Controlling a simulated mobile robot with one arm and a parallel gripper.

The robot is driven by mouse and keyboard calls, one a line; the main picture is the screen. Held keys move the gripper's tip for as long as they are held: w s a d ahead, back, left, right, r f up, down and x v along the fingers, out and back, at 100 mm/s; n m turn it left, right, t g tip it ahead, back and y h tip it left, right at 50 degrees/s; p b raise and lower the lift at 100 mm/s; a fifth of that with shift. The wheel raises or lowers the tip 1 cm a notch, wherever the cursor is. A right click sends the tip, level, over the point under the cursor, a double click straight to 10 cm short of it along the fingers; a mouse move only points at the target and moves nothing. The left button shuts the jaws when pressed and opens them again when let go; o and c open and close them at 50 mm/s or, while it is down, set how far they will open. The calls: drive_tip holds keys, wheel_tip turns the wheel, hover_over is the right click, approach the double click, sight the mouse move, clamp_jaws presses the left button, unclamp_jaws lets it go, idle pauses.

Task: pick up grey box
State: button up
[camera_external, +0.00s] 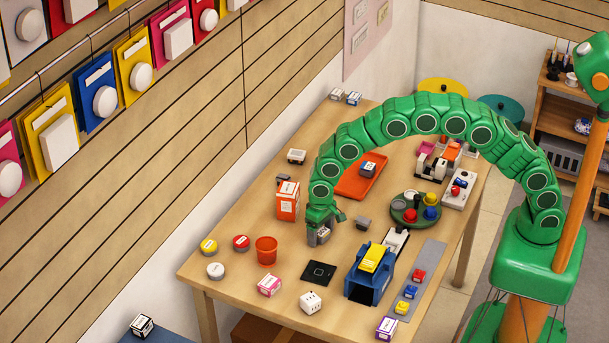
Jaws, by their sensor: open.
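My gripper (321,234) hangs at the end of the curved green arm, low over the middle of the wooden table. Its grey jaws point down and are open. A small pale shape shows at the jaws; I cannot tell whether it is a box between them or part of the gripper. A small grey box (362,223) sits on the table just right of the gripper, apart from it.
An orange box (288,201) stands left of the gripper. An orange cup (266,250) and a black square (319,271) are nearer the front. A blue holder (364,285) and a round green tray (402,217) are to the right. An orange tray (352,186) lies behind.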

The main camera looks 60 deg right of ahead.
sight(320, 230)
drive_tip(key=shift+c, duration=0.4)
drive_tip(key=c, duration=1)
drive_tip(key=shift+r, duration=0.1)
wheel_tip(320, 230, up, 3)
drive_tip(key=shift+r, duration=0.2)
drive_tip(key=shift+s+d+r, duration=0.85)
drive_tip(key=shift+s+r, duration=0.75)
drive_tip(key=shift+s, duration=0.6)
drive_tip(key=shift+s+d+r, duration=0.8)
drive_tip(key=shift+s+r, duration=0.75)
drive_tip(key=shift+s, duration=0.6)
drive_tip(key=shift+s+d+r, duration=0.85)
drive_tip(key=shift+s+r, duration=0.75)
drive_tip(key=shift+s, duration=0.6)
